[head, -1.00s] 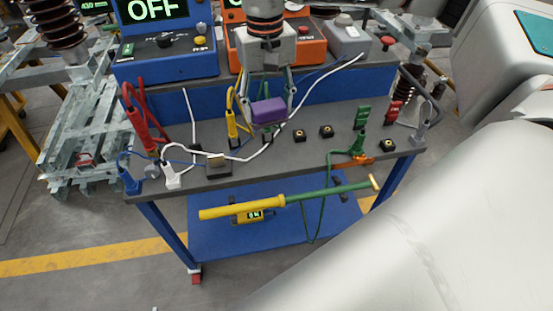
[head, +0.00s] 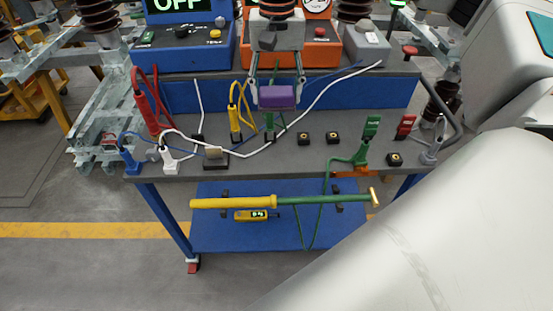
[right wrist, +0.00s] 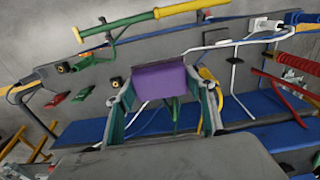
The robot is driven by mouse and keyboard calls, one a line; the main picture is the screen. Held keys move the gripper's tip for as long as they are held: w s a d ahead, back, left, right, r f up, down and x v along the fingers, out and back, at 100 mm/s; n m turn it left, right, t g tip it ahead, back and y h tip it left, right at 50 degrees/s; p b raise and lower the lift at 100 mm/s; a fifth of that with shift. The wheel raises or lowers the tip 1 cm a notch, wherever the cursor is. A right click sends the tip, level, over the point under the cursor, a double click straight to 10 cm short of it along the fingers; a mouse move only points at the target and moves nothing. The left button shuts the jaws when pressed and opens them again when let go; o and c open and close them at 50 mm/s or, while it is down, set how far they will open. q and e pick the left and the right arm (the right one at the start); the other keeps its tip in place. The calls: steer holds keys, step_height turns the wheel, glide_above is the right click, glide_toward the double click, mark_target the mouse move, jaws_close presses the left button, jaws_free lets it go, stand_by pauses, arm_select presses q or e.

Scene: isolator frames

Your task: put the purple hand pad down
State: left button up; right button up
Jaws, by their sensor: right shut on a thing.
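The purple hand pad (head: 277,97) is a small block held between the fingers of my right gripper (head: 277,92). It hangs above the grey top of the cart (head: 300,165), in front of the blue riser. In the right wrist view the pad (right wrist: 158,79) sits between the two fingertips of the gripper (right wrist: 162,95), which is shut on it. A green clamp behind and below the pad is partly hidden. Whether the pad touches anything beneath it cannot be told. My left gripper is not in view.
Red (head: 146,110), yellow (head: 235,122), blue (head: 129,158) and white (head: 169,158) clamps with cables stand left. Black blocks (head: 303,139) and a green clamp (head: 365,140) stand right. Bare grey top shows at the front middle.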

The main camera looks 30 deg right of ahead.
steer(key=b, duration=0.2)
glide_above(277, 161)
step_height(277, 161, down, 14)
steer(key=shift+a+f, duration=0.1)
steer(key=shift+f, duration=0.15)
steer(key=shift+w+f, duration=0.1)
steer(key=shift+f, duration=0.4)
step_height(277, 161, down, 4)
steer(key=shift+f, duration=0.1)
steer(key=shift+f, duration=0.15)
steer(key=o, duration=1)
